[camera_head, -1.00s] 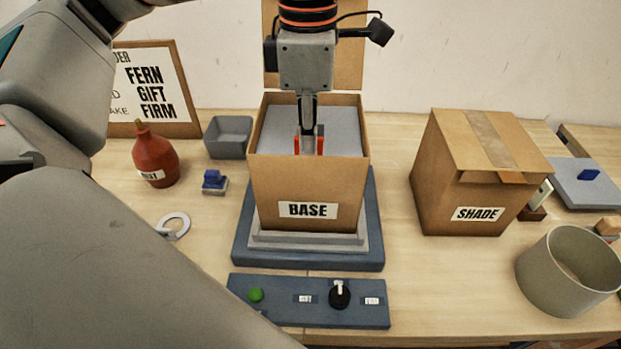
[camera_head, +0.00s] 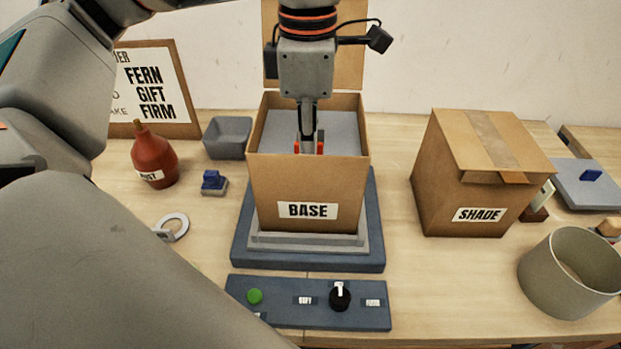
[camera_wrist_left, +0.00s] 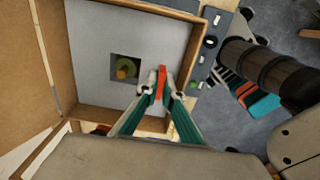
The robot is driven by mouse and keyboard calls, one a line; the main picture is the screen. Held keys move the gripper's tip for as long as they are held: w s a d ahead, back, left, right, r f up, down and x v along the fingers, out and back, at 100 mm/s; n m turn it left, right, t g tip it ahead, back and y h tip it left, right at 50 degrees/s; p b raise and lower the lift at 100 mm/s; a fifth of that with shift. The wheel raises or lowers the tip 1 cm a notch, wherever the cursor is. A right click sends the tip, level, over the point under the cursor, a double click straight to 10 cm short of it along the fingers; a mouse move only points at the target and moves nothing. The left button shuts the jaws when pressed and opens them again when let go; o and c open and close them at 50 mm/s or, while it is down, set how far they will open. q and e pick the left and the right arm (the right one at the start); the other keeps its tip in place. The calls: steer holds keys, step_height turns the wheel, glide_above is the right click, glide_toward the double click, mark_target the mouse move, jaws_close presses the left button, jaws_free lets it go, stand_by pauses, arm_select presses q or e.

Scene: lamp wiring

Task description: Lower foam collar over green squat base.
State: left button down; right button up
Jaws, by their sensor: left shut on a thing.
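The foam collar (camera_head: 345,134) is a grey slab with a square hole, level inside the open BASE box (camera_head: 262,195). It also shows in the left wrist view (camera_wrist_left: 95,42). Through its hole I see part of the green squat base (camera_wrist_left: 133,66), with a small orange-brown spot on it. My left gripper (camera_head: 308,148) points straight down into the box. It is shut on a red upright tab (camera_wrist_left: 161,82) at the collar, beside the hole. The collar's underside and most of the base are hidden. My right gripper is not in view.
The box stands on a grey plate on a blue stand, its flap (camera_head: 345,60) upright behind. A blue control panel (camera_head: 275,312) lies in front. The closed SHADE box (camera_head: 440,195) and a grey-green cylinder (camera_head: 545,285) stand right. A red bottle (camera_head: 155,160) and grey bin (camera_head: 228,140) stand left.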

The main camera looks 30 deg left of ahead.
arm_select(q)
steer(key=c, duration=2.1)
jaws_free()
steer(key=shift+c, duration=0.2)
steer(key=o, duration=0.3)
steer(key=shift+r+p, duration=2.25)
steer(key=shift+r, duration=0.5)
steer(key=shift+r+p, duration=0.75)
steer(key=shift+r, duration=0.55)
steer(key=shift+f, duration=0.1)
